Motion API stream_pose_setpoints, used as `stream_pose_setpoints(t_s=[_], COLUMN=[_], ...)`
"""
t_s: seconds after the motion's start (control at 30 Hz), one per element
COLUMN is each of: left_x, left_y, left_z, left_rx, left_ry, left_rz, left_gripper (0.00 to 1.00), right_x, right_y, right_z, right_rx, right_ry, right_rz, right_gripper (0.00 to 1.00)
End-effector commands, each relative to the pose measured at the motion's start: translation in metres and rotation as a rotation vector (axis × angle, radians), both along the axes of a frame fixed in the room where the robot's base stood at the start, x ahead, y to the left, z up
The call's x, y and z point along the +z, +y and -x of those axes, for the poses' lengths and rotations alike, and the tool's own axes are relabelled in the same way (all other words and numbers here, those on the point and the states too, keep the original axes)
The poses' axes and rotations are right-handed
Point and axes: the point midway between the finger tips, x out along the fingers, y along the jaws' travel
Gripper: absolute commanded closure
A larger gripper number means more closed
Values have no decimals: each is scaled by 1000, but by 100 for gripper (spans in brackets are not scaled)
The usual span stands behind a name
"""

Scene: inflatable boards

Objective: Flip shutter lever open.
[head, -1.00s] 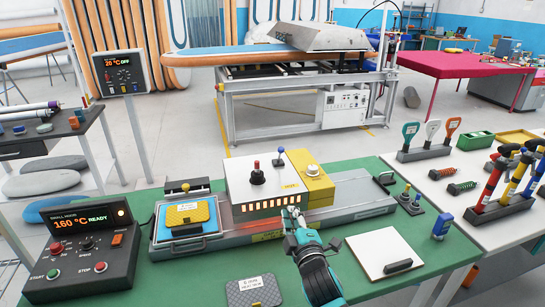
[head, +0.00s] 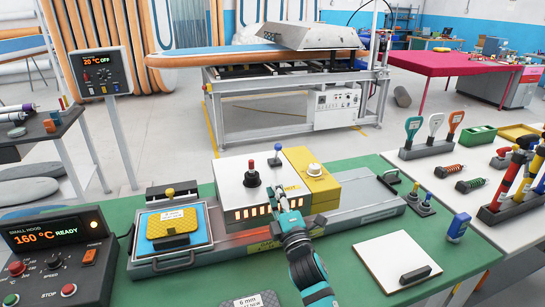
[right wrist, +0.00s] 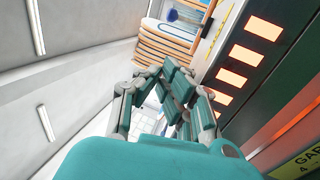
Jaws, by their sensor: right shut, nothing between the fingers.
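The small hood (head: 240,196) is a white box with a row of glowing orange slots along its front. On its top stand a red-knobbed lever (head: 251,170) on a black base and a blue-knobbed lever (head: 278,152). No readable label tells me which one is the shutter lever. My right gripper (head: 285,203) is shut and empty in front of the slots, near the hood's right front corner. In the right wrist view its fingers (right wrist: 160,76) are together, with the glowing slots (right wrist: 248,54) to the right. My left gripper is out of view.
A yellow block (head: 318,183) with a white knob adjoins the hood on the right. A tray with a yellow pad (head: 171,222) lies left. The control box (head: 58,250) reads 160 °C READY. A white board (head: 392,262) lies at right on the green table.

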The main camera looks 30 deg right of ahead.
Motion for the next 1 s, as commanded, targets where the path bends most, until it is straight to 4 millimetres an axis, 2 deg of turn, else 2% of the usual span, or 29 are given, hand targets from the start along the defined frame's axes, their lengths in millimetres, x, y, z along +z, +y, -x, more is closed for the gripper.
stream_pose_setpoints(t_s=[0.1,0.23,0.53,0.7,1.0], left_x=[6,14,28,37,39], left_y=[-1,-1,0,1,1], left_z=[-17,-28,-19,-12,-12], left_rx=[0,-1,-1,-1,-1], left_ry=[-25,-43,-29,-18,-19], left_rz=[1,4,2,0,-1], left_gripper=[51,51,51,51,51], right_x=[7,15,32,36,35], right_y=[-3,-9,-23,-45,-55], right_z=[-12,-36,-95,-105,-111], right_rx=[0,-1,0,-2,0], right_ry=[-2,-2,-2,0,0], right_rz=[0,-1,-2,2,0], right_gripper=[100,100,100,100,100])
